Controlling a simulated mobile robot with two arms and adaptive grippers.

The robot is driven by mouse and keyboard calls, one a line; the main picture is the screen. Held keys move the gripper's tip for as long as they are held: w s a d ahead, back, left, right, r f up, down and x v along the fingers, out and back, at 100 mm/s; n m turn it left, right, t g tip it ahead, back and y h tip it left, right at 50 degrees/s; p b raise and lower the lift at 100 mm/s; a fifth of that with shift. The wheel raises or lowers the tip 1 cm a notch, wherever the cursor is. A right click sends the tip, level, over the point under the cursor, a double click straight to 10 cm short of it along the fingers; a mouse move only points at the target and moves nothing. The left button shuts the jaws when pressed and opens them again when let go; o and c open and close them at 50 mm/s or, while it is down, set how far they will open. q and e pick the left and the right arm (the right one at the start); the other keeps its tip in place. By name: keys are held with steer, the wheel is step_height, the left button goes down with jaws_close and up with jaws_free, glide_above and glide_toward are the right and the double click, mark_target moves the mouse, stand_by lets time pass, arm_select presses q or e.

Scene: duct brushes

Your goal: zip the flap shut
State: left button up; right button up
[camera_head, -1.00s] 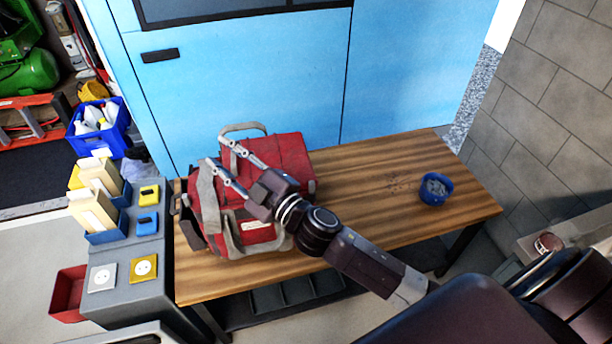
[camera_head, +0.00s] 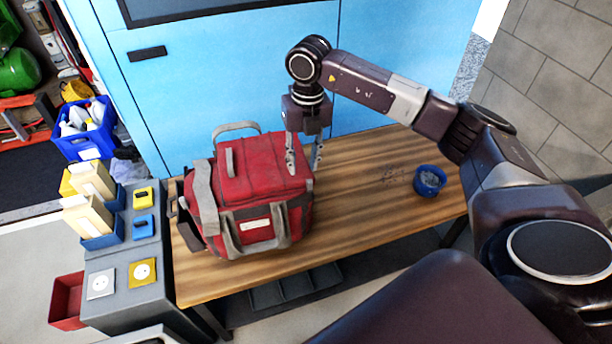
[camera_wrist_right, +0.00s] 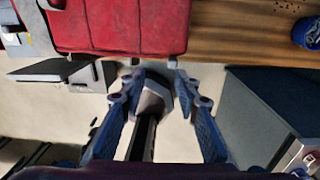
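A red bag (camera_head: 262,180) with grey straps and handles stands on the wooden bench; it also shows at the top of the right wrist view (camera_wrist_right: 120,28). Its red top flap (camera_head: 258,163) lies over the opening; I cannot make out the zip or its pull. My right gripper (camera_head: 304,163) points down at the bag's right end, its two fingers apart with nothing between them. In the right wrist view the open fingers (camera_wrist_right: 160,78) appear below the bag's edge. Whether they touch the bag is unclear. My left gripper is not in view.
The wooden bench (camera_head: 360,220) is clear right of the bag except for a blue tub (camera_head: 430,181) and small dark bits (camera_head: 390,176). Blue cabinet doors (camera_head: 215,75) stand behind. A grey cabinet (camera_head: 135,255) with wall sockets and boxes stands at the left.

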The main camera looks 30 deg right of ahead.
mark_target(309, 180)
steer(key=shift+s+d+r+h, duration=0.1)
steer(key=shift+d+h, duration=0.05)
steer(key=shift+d, duration=0.3)
steer(key=shift+d+r+h, duration=0.1)
steer(key=shift+d+h, duration=0.05)
steer(key=shift+d, duration=0.25)
steer(key=shift+d+f, duration=0.1)
steer(key=shift+f, duration=0.1)
step_height(309, 180, down, 6)
steer(key=shift+f+p, duration=0.1)
steer(key=shift+p, duration=1.1)
steer(key=shift+f, duration=0.5)
steer(key=shift+c, duration=0.2)
jaws_close()
